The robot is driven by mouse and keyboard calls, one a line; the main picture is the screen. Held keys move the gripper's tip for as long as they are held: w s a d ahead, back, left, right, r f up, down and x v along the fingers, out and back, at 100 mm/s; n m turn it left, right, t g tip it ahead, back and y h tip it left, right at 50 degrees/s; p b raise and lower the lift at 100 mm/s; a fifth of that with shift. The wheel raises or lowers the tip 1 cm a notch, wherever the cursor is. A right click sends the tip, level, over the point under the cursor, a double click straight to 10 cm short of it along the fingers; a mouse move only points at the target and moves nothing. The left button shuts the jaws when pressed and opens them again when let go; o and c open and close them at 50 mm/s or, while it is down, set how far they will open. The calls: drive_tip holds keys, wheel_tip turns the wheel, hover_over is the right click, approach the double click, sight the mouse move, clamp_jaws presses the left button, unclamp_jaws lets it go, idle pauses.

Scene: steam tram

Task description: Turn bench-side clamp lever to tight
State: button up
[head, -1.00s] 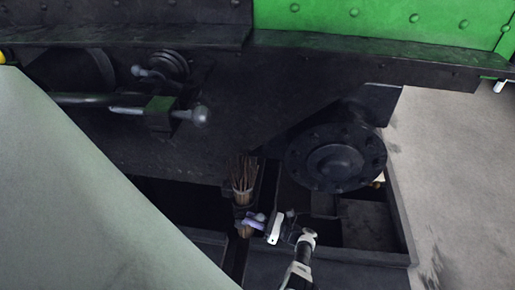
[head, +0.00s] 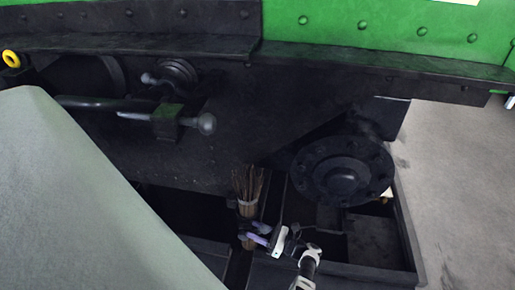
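My gripper (head: 256,234) is at the lower centre of the head view, pointing left. Its two pale purple fingers show with a small dark gap between them, so it looks open. A metal lever or rod with a ball end (head: 207,124) sticks out of a dark block on the machine's side, well up and left of my gripper. I cannot tell which part is the bench-side clamp lever.
A large dark bolted flange (head: 343,171) juts out just right of and above my gripper. Dark open-topped trays (head: 409,232) lie below. A broad grey-green surface (head: 75,200) fills the lower left. Bare grey floor (head: 455,190) is at the right.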

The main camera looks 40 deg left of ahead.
drive_tip(key=b+v, duration=0.3)
drive_tip(key=v, duration=1)
drive_tip(key=shift+w+d+b, duration=0.2)
drive_tip(key=shift+d+b, duration=0.1)
drive_tip(key=shift+d, duration=0.05)
